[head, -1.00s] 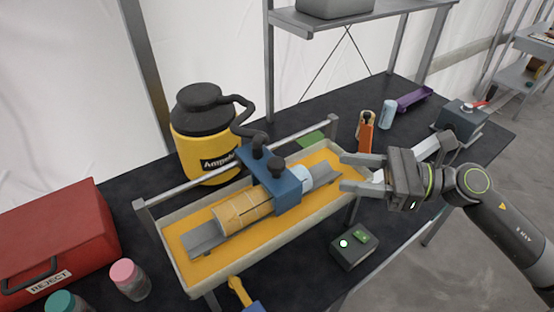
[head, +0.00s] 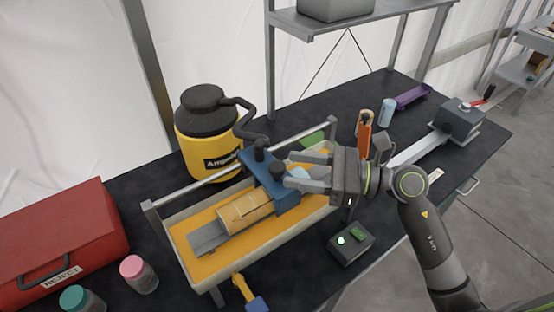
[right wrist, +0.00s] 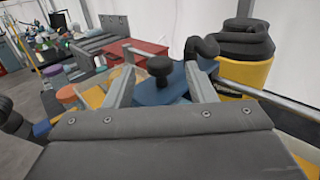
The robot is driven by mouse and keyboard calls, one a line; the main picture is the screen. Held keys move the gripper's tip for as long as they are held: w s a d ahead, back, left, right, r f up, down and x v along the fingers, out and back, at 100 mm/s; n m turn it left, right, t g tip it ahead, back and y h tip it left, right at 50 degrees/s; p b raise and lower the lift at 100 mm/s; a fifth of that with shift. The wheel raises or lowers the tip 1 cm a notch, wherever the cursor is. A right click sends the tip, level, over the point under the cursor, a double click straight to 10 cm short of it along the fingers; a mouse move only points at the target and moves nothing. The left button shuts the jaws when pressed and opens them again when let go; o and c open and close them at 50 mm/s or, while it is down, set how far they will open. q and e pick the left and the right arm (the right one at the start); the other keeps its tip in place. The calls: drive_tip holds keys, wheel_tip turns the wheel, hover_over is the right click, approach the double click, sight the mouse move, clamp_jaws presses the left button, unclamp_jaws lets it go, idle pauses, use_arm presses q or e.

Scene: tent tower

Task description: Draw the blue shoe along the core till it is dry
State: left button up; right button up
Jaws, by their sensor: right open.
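The blue shoe (head: 285,196) straddles the tan core (head: 243,208) and hangs from a rail; a black hose reaches it from the yellow tank (head: 208,150). The core lies in a grey cradle (head: 207,238) inside a pale tray (head: 265,250) with a yellow floor. My right gripper (head: 294,171) is open at the shoe's right side, its fingers pointing left and hiding part of the shoe and the core's pale blue end. In the right wrist view, the shoe's black knob (right wrist: 160,68) shows between my open fingers. I cannot tell whether they touch it. My left gripper is not in view.
A red REJECT box (head: 60,235) and two capped jars stand at the left. A black box with a green light (head: 350,245) sits in front of the tray. An orange bottle (head: 364,133), a light blue cylinder (head: 386,113) and a purple tray (head: 413,97) stand at the back right.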

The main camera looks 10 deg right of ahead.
sight(277, 166)
drive_tip(key=shift+p+x, duration=0.8)
drive_tip(key=shift+x, duration=1.55)
clamp_jaws()
